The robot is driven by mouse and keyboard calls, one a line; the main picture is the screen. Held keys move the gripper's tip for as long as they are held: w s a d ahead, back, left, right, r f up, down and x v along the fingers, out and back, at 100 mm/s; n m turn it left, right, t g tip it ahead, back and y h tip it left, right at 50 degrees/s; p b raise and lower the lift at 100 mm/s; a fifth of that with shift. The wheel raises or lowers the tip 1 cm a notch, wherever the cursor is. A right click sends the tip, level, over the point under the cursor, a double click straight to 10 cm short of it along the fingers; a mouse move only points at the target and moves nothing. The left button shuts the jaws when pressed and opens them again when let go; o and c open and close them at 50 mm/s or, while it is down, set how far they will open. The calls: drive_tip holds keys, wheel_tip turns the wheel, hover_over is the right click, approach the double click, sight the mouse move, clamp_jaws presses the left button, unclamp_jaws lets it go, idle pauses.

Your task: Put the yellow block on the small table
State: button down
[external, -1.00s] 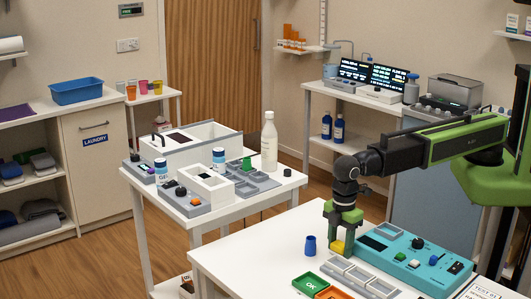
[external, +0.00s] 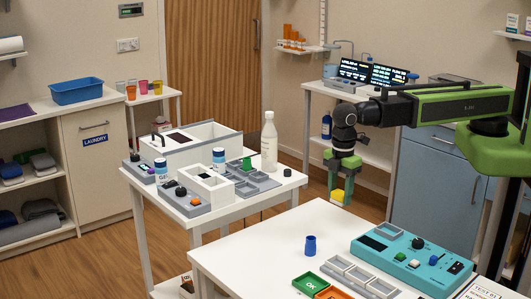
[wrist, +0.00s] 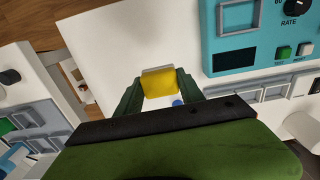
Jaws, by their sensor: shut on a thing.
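The yellow block (external: 338,197) is between the fingers of my gripper (external: 340,190), held up in the air above the front white table. In the wrist view the yellow block (wrist: 159,83) shows between the two dark green fingers of my gripper (wrist: 158,88), which is shut on it. A small white table (external: 152,98) with several coloured cups stands by the wall at the back left. A larger white table (external: 262,197) in the middle carries devices and trays. I cannot tell which of these the task calls the small table.
A tall white bottle (external: 269,143) stands on the middle table. The front table's back left part is clear.

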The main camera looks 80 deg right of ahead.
drive_tip(key=shift+d, duration=0.1)
drive_tip(key=shift+r, duration=0.2)
drive_tip(key=a+f+b, duration=0.2)
drive_tip(key=a, duration=0.1)
drive_tip(key=a+f+b, duration=0.2)
drive_tip(key=a+f, duration=0.1)
drive_tip(key=a, duration=0.1)
drive_tip(key=a+f+b, duration=0.2)
drive_tip(key=a+b, duration=0.1)
drive_tip(key=a, duration=0.1)
drive_tip(key=shift+a+f, duration=0.15)
drive_tip(key=shift+a, duration=0.1)
drive_tip(key=shift+s+a, duration=0.15)
wheel_tip(320, 180, down, 4)
drive_tip(key=b, duration=0.4)
drive_tip(key=shift+f, duration=0.2)
drive_tip(key=shift+r, duration=0.3)
drive_tip(key=shift+f, duration=0.25)
drive_tip(key=c, duration=0.7)
unclamp_jaws()
drive_tip(key=shift+r, duration=0.1)
